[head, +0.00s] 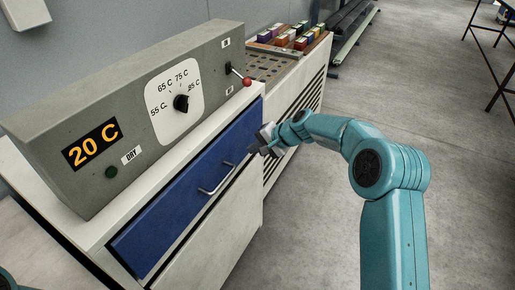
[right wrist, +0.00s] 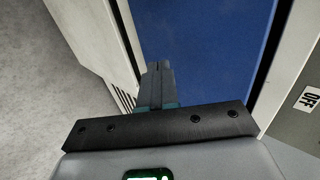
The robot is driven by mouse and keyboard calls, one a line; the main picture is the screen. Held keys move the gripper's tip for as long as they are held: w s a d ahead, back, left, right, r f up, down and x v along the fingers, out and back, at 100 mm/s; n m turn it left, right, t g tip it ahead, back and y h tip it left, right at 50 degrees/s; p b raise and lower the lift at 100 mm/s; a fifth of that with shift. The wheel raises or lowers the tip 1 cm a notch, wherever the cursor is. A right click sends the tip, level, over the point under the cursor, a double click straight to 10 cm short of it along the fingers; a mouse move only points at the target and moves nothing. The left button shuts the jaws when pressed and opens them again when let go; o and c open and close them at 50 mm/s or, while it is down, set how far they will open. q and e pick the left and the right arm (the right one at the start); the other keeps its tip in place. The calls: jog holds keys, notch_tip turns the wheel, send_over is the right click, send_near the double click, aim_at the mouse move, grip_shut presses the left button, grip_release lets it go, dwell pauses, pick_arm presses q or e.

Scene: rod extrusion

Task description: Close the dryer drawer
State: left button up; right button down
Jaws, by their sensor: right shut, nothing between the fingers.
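The dryer drawer is a blue front panel (head: 190,192) with a metal bar handle (head: 216,179), set in the white cabinet of the dryer. It looks about flush with the cabinet, with dark gaps along its edges. My right gripper (head: 257,147) is at the drawer's right end, fingers shut and empty. In the right wrist view my shut fingers (right wrist: 158,68) point toward the blue panel (right wrist: 210,45), near its edge by the white frame. I cannot tell whether they touch it. The left gripper is out of view.
Above the drawer is a grey control box (head: 140,105) with a 20 C display, a dial (head: 181,103) and a red-knobbed lever (head: 246,82). A rack of coloured blocks (head: 290,38) stands behind.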

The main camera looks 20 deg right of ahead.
jog(key=v, duration=1)
jog(key=s+a+f+n+g+h+p, duration=0.1)
jog(key=s+a+f, duration=0.2)
jog(key=f, duration=0.4)
jog(key=s+a+f+n+g, duration=0.1)
jog(key=s+a+f+g, duration=0.15)
jog(key=f, duration=0.35)
jog(key=s+a+f+g+h+p, duration=0.1)
jog(key=s+a+f, duration=0.1)
jog(key=s+f, duration=0.35)
jog(key=s+a+f+n+g, duration=0.1)
jog(key=s+a+f+n, duration=0.1)
jog(key=s, duration=0.5)
jog(key=s+a+f+n+p, duration=0.1)
jog(key=s+a+f+n, duration=0.1)
jog(key=s+a+f, duration=0.2)
jog(key=s+a+f+n+g, duration=0.1)
jog(key=s+a+f, duration=0.3)
jog(key=s, duration=0.7)
jog(key=shift+f+n+g, duration=0.25)
jog(key=shift+n+g, duration=0.1)
jog(key=shift+n, duration=0.35)
